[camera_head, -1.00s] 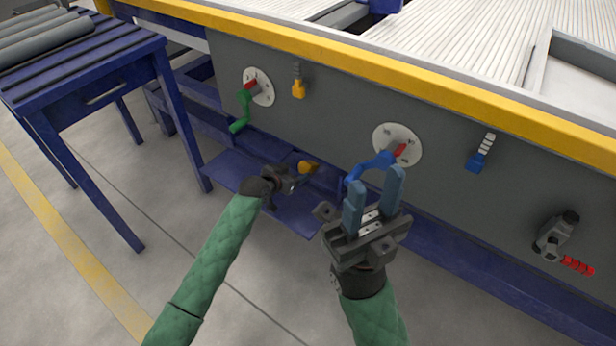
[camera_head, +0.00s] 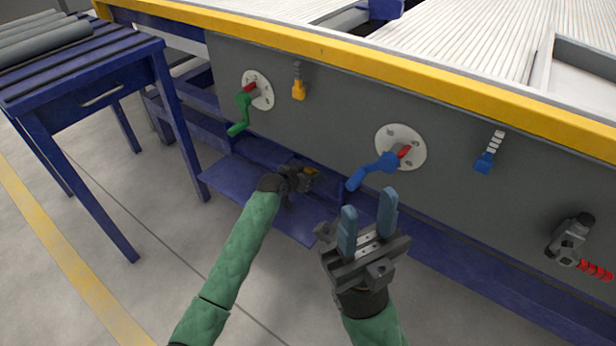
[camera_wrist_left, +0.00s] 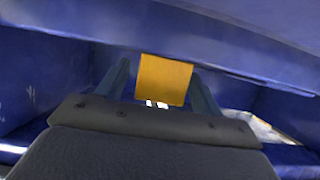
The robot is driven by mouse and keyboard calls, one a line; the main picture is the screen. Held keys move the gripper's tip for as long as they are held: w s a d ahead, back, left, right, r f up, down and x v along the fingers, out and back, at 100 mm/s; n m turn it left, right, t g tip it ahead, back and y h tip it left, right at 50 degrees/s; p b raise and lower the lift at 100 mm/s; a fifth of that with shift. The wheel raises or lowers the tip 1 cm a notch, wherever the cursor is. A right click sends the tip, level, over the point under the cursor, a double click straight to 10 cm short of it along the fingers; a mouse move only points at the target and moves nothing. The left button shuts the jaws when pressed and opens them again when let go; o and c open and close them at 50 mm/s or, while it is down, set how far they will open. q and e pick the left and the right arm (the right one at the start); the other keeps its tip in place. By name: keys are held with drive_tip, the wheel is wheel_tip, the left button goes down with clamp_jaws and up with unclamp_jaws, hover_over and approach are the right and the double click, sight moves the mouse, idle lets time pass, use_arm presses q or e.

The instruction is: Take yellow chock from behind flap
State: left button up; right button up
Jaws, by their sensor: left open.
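The yellow chock (camera_wrist_left: 163,80) shows in the left wrist view as a yellow block between the two fingers of my left gripper (camera_wrist_left: 160,88). The fingers are apart, one on each side of it; I cannot tell whether they touch it.
On the grey panel (camera_head: 330,120) are a green crank (camera_head: 241,115), a blue crank (camera_head: 372,171), a yellow tag (camera_head: 298,90) and a blue tag (camera_head: 484,163). A blue table (camera_head: 90,85) with grey pipes (camera_head: 45,42) stands at the left.

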use_arm(q)
drive_tip(key=shift+r, duration=0.1)
drive_tip(key=c, duration=1.1)
